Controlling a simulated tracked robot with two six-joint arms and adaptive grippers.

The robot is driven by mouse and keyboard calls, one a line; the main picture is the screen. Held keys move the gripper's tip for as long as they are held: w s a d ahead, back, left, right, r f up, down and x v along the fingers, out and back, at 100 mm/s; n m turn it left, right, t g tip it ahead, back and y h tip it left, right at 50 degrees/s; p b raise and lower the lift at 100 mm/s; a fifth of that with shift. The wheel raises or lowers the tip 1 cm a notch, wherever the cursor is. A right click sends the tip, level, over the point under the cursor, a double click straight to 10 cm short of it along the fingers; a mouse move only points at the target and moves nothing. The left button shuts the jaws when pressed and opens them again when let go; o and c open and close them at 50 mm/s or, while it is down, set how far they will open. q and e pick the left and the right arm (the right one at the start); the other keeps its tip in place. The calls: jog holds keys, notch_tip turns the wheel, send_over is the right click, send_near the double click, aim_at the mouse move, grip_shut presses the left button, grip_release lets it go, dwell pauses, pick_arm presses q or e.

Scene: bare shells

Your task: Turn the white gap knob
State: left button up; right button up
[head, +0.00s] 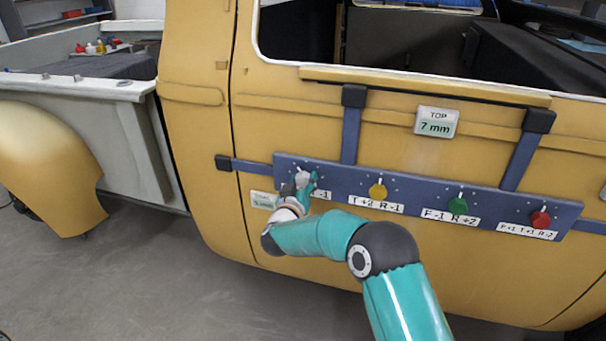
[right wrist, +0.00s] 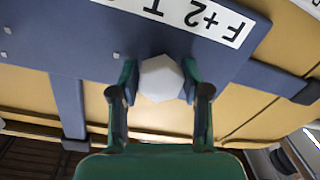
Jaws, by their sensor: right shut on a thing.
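The white gap knob (right wrist: 161,79) sits between the two fingers of my right gripper (right wrist: 160,82) in the right wrist view, with a finger against each side. In the head view my right gripper (head: 305,184) is at the left end of the blue panel (head: 335,176), and the white knob (head: 302,177) shows partly behind it. The gripper is shut on the knob. The label below the knob is partly covered by the gripper; in the right wrist view a label (right wrist: 200,14) reads "F+2 T", cut off by the frame edge. My left gripper is not in view.
Yellow (head: 377,191), green (head: 457,206) and red (head: 541,219) knobs stand to the right on the panel. A display (head: 436,122) reads "TOP 7 mm"; another (head: 263,200) is partly covered. The panel hangs on a yellow vehicle door (head: 270,235).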

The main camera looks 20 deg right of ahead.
jog(key=shift+a+r+n+p, duration=0.1)
jog(key=shift+n+p, duration=0.75)
jog(key=shift+n, duration=0.45)
jog(key=o, duration=1.1)
jog(key=shift+o, duration=0.2)
jog(key=v, duration=1.2)
